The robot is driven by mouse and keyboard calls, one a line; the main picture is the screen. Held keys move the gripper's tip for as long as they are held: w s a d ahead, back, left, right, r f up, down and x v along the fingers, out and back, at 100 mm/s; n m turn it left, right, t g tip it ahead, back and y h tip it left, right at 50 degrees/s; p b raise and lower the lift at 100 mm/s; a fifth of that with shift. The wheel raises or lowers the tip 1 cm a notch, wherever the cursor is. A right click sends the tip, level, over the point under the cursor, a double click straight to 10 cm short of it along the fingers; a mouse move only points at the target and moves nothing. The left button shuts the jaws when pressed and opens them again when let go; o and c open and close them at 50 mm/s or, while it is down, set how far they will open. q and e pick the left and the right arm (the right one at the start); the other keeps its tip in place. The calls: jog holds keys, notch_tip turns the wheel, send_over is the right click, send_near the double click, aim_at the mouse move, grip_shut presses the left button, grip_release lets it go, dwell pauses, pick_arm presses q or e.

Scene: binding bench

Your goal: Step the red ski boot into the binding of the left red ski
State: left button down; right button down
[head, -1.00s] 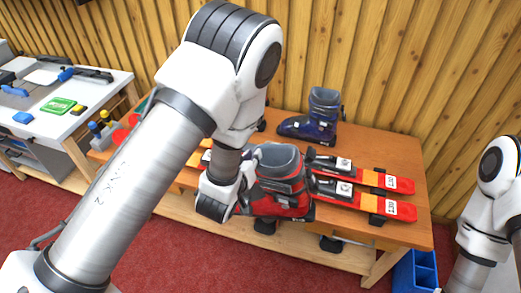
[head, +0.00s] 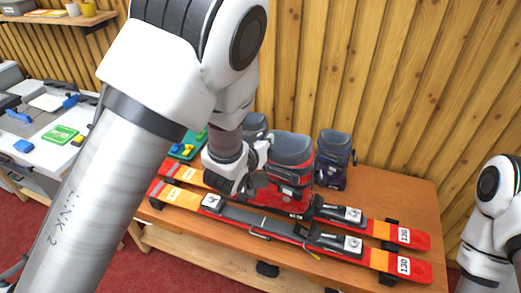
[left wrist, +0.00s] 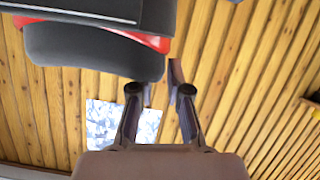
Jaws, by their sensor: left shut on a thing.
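The red ski boot (head: 290,172), with a grey cuff, is upright at the far side of the two skis. My left gripper (head: 262,156) is shut on it from the left; the arm hides part of the grip. In the left wrist view the fingers (left wrist: 160,92) show beside the boot's dark cuff (left wrist: 90,50). Two red-orange skis lie side by side on the bench: a near ski (head: 385,259) and a far ski (head: 380,229), both with bindings. I cannot tell which is the left one. The boot's sole is partly hidden. My right gripper is outside the view.
A dark blue boot (head: 336,158) stands behind on the wooden bench (head: 405,195), and another dark boot (head: 254,124) is partly hidden. A plank wall closes the back. A white table (head: 45,115) with small items stands left. Bench room is clear behind the skis' right ends.

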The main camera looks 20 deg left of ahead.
aim_at(262, 179)
pick_arm(q)
jog(key=shift+w+d+r, duration=0.1)
jog(key=shift+w+r, duration=0.2)
jog(key=shift+r, duration=0.05)
jog(key=shift+s+f+b, duration=0.25)
jog(key=shift+f+b, duration=0.5)
jog(key=f+b, duration=0.1)
jog(key=f, duration=0.1)
jog(key=f+b, duration=0.1)
jog(key=shift+w+f+b, duration=0.2)
jog(key=shift+f+b, duration=0.1)
jog(key=shift+f, duration=0.05)
notch_tip(262, 179, down, 2)
jog(key=shift+s+f+b, duration=0.1)
jog(key=shift+f+b, duration=0.1)
jog(key=shift+b, duration=0.8)
jog(key=shift+f+b, duration=0.65)
jog(key=shift+f, duration=0.15)
jog(key=shift+a+r, duration=0.1)
jog(key=shift+a, duration=0.2)
